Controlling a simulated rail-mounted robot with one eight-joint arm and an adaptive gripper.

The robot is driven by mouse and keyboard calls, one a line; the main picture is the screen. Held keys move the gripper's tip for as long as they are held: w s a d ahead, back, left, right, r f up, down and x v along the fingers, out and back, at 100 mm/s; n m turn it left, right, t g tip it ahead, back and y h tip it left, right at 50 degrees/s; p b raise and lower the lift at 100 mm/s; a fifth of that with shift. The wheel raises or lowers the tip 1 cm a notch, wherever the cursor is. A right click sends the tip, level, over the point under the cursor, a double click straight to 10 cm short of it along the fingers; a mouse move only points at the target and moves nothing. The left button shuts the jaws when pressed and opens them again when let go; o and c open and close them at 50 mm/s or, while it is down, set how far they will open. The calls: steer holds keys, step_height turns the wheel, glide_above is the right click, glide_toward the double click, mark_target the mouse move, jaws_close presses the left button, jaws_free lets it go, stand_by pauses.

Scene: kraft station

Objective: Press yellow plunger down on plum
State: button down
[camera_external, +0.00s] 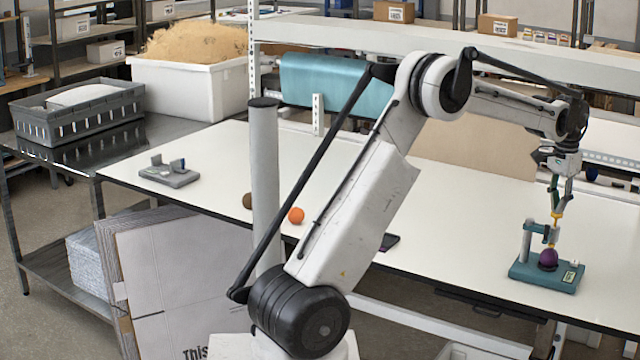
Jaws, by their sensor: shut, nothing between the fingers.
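The teal press stand (521,271) is at the right of the white table, near its front edge. The plum (548,258), dark purple and round, sits on its base. The yellow plunger (556,218) stands upright above the plum in the stand's arm. My gripper (557,207) points down directly over the plunger, its fingers shut with nothing between them. Its tips are at the plunger's top; whether they touch it is too small to tell. The plunger's lower end is close above the plum, and any contact is unclear.
An orange ball (296,215) and a brown round thing (248,201) lie mid-table near a grey post (265,170). A grey fixture (169,174) sits at the table's left. A dark flat object (389,242) lies partly behind my arm. White table surface around the stand is clear.

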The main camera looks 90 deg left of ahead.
steer(key=shift+r+p, duration=1.4)
steer(key=shift+r, duration=2.15)
steer(key=shift+d+r, duration=0.1)
steer(key=shift+d, duration=0.2)
steer(key=s+d+r+m+t+y+b, duration=0.1)
steer(key=s+d+r+t+b, duration=0.15)
steer(key=s+d, duration=0.7)
steer(key=s+d+r+m+t+b, duration=0.15)
steer(key=d+b, duration=0.25)
steer(key=d, duration=1.2)
steer(key=s+d+f+m+t+b, duration=0.1)
steer(key=s+d+f+b, duration=0.2)
steer(key=s+d+f, duration=0.5)
steer(key=s+d+f+m+t+h+b, duration=0.1)
steer(key=s+d+f+t+b, duration=0.1)
steer(key=s+d+f, duration=0.6)
steer(key=s+b, duration=0.1)
steer(key=s, duration=0.4)
steer(key=shift+s+d+f, duration=0.15)
